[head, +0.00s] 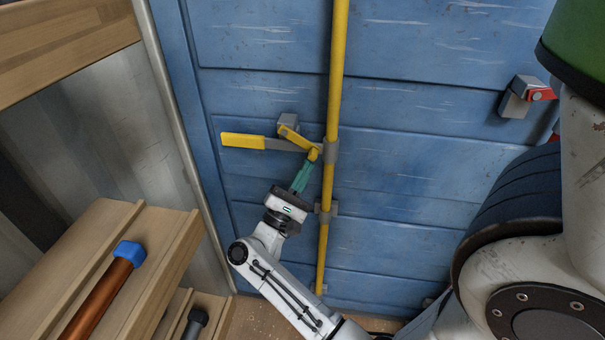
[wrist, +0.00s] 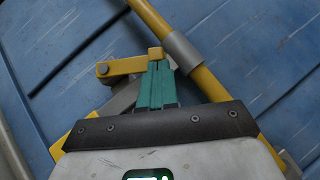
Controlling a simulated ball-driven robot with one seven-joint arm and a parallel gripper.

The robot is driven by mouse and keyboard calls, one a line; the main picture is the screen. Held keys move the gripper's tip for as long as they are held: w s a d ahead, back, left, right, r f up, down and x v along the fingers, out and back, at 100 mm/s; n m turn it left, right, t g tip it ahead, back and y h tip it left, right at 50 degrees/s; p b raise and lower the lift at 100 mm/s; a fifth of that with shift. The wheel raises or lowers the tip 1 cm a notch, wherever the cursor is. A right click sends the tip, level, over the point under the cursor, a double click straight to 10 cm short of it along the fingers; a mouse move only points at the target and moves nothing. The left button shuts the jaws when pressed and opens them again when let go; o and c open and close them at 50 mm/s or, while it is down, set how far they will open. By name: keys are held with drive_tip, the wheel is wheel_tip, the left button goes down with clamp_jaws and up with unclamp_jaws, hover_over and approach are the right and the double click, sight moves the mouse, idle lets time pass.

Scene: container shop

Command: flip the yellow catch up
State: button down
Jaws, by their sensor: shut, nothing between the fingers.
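The yellow catch (head: 296,138) is a short bar on a grey bracket (head: 288,121) on the blue container door. It slants down to the right, over the grey part of the yellow-handled lever (head: 243,141). In the wrist view the catch (wrist: 124,66) runs from a pivot at the left to a raised end block by the yellow pole. My gripper (head: 310,162), with teal fingers, is shut and empty. Its fingertips (wrist: 158,66) are right at the catch's free end, just below it in the head view. I cannot tell whether they touch it.
The upright yellow pole (head: 335,80) stands close to the right of my gripper, in grey brackets (head: 330,151). A red catch on a grey bracket (head: 516,98) is farther right. A wooden rack (head: 95,235) with a blue-capped brown rod (head: 108,285) stands at lower left.

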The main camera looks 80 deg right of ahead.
drive_tip(key=shift+s+d+r+n+t+h, duration=0.15)
drive_tip(key=shift+s+r+n+t, duration=0.7)
drive_tip(key=shift+n+t, duration=2.45)
drive_tip(key=shift+s+a+r+n+t+h, duration=0.1)
drive_tip(key=shift+s+r+n+t+h, duration=0.25)
drive_tip(key=shift+r+n+t, duration=1.9)
drive_tip(key=shift+s+d+n+t+h, duration=0.1)
drive_tip(key=shift+s+n+t, duration=0.65)
drive_tip(key=shift+n+t, duration=3.6)
drive_tip(key=shift+n+g, duration=0.3)
drive_tip(key=shift+n, duration=0.4)
